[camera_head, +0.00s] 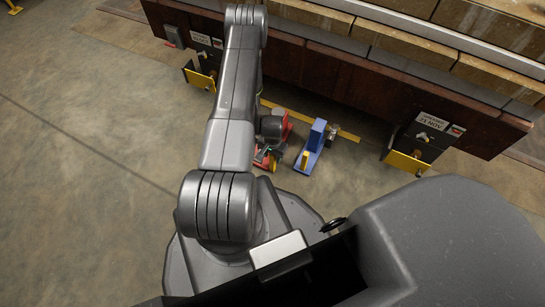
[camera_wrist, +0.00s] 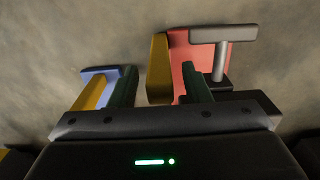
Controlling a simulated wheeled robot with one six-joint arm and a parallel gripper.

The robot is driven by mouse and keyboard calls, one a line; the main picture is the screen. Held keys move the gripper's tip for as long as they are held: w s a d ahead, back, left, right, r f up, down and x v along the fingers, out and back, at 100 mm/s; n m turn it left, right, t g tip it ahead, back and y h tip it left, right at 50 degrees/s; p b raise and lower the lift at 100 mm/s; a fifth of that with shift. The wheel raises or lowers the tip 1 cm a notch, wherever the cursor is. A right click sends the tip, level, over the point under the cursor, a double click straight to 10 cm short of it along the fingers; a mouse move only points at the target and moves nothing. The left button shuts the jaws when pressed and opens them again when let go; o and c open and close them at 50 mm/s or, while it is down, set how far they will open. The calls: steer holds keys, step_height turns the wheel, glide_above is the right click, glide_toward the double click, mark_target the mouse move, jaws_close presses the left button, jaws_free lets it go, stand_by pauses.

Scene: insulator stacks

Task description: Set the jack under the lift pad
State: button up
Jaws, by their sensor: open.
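Two candidates for the jack stand on the floor in the head view. One is a red device (camera_head: 287,121) with a yellow part, largely hidden by my arm. The other is a blue device (camera_head: 315,140) with a yellow block, just to its right. In the wrist view, the red device (camera_wrist: 190,52) has a yellow block and a grey T-handle. The blue device (camera_wrist: 97,78) shows beyond the left finger. My gripper (camera_wrist: 158,82) is open, its dark fingers apart with nothing clearly held. Black brackets with yellow plates, possibly lift pads, hang at left (camera_head: 199,79) and right (camera_head: 405,161).
A long dark red beam (camera_head: 330,75) carrying tan blocks (camera_head: 405,42) crosses the back. A yellow strip (camera_head: 345,134) lies on the floor near the devices. A grey box (camera_head: 172,36) sits near the left bracket. Bare concrete floor (camera_head: 90,120) is free at left.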

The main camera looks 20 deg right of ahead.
steer(key=shift+f, duration=0.25)
